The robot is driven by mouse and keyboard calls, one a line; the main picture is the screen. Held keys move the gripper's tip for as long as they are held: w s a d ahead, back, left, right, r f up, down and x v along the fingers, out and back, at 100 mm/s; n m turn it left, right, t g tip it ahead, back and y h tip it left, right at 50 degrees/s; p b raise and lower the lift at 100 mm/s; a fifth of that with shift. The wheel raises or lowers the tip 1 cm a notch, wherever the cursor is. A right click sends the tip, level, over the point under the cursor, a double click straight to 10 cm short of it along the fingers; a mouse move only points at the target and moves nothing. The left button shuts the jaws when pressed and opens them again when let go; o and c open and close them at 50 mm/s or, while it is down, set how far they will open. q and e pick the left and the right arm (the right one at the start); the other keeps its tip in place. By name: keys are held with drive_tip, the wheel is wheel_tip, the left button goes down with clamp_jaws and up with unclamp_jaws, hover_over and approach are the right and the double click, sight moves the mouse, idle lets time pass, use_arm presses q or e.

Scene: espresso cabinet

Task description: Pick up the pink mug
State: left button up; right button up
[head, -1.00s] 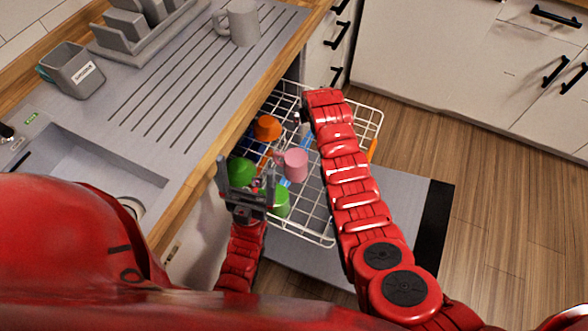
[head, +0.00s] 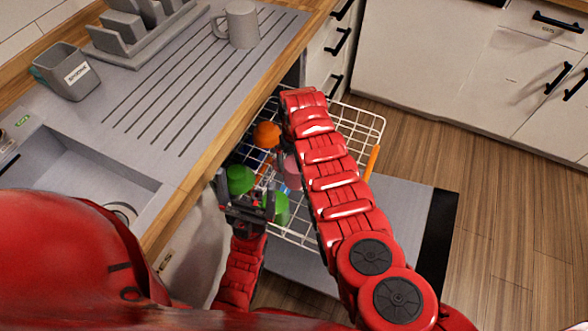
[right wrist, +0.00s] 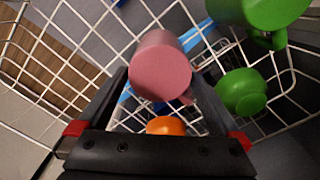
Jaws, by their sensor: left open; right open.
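The pink mug (head: 292,172) sits in the white wire dishwasher rack, partly hidden behind my right arm in the head view. In the right wrist view the pink mug (right wrist: 160,68) shows its round pink end, with its handle at lower right. My right gripper (right wrist: 160,88) is open, and the mug appears between and beyond its fingertips; I cannot tell how deep. In the head view my right arm hides most of that gripper. My left gripper (head: 245,193) is open and empty-looking by the green mugs, left of the pink mug.
The wire rack (head: 350,120) also holds an orange mug (head: 266,134), a green mug (head: 240,180) and another green one (head: 281,208) close by. The wooden counter edge (head: 205,150) runs along the rack's left. A grey mug (head: 241,25) stands on the counter.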

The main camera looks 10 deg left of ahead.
wheel_tip(320, 180, down, 2)
drive_tip(key=shift+f, duration=0.1)
drive_tip(key=c, duration=1.3)
drive_tip(key=shift+r, duration=0.2)
drive_tip(key=shift+r, duration=0.5)
wheel_tip(320, 180, up, 8)
drive_tip(key=shift+w+r+p, duration=0.1)
drive_tip(key=shift+r+p, duration=0.15)
drive_tip(key=shift+p, duration=0.1)
drive_tip(key=shift+f+b, duration=1.65)
drive_tip(key=shift+f, duration=3.05)
